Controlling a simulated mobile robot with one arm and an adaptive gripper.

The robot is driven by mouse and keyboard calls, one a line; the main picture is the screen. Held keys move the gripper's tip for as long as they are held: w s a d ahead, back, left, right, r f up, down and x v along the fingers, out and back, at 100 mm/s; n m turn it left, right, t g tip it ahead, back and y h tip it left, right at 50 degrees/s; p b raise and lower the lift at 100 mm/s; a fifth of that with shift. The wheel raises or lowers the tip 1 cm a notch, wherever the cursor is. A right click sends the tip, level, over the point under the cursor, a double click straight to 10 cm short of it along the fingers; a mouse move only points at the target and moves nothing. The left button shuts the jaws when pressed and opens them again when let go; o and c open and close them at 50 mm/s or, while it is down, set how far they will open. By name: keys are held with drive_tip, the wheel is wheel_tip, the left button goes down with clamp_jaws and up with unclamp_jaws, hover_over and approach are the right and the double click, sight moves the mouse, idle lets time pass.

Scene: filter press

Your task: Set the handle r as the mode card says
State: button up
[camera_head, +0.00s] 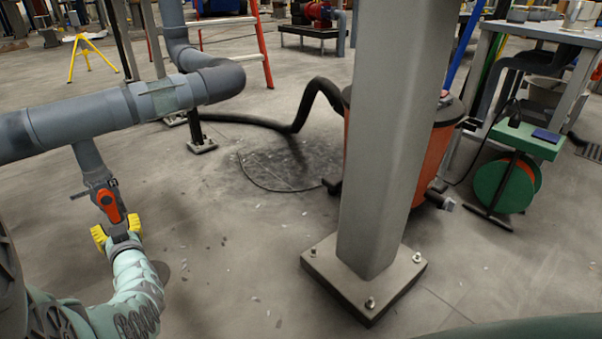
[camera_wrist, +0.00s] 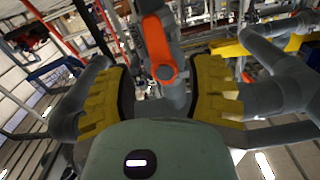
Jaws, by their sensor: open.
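The handle r (camera_head: 109,204) is an orange-red lever on a grey valve that hangs from the large grey pipe, with a small dark "R" tag above it. In the wrist view the orange handle (camera_wrist: 159,50) runs upward from its round hub, between the yellow fingers. My gripper (camera_head: 118,236) has yellow pads and is just below the handle. In the wrist view my gripper (camera_wrist: 162,88) is open, with one pad on each side of the handle and gaps visible. No mode card can be made out in either view.
The large grey pipe (camera_head: 85,120) crosses above the valve. A grey column (camera_head: 377,130) stands bolted to the floor at centre right. An orange bin (camera_head: 436,150) with a black hose stands behind it. The floor between valve and column is mostly clear, with small debris.

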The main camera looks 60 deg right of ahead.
sight(112, 212)
drive_tip(key=shift+n, duration=0.6)
drive_tip(key=b+x, duration=0.3)
drive_tip(key=x, duration=0.1)
drive_tip(key=b+x, duration=0.2)
drive_tip(key=shift+d+f+b, duration=0.1)
drive_tip(key=shift+f+b, duration=0.2)
drive_tip(key=shift+b, duration=0.05)
drive_tip(key=shift+w+d+r+b, duration=0.2)
drive_tip(key=shift+w+b, duration=0.35)
drive_tip(key=shift+w, duration=0.15)
drive_tip(key=shift+o, duration=0.3)
drive_tip(key=shift+s, duration=0.1)
clamp_jaws()
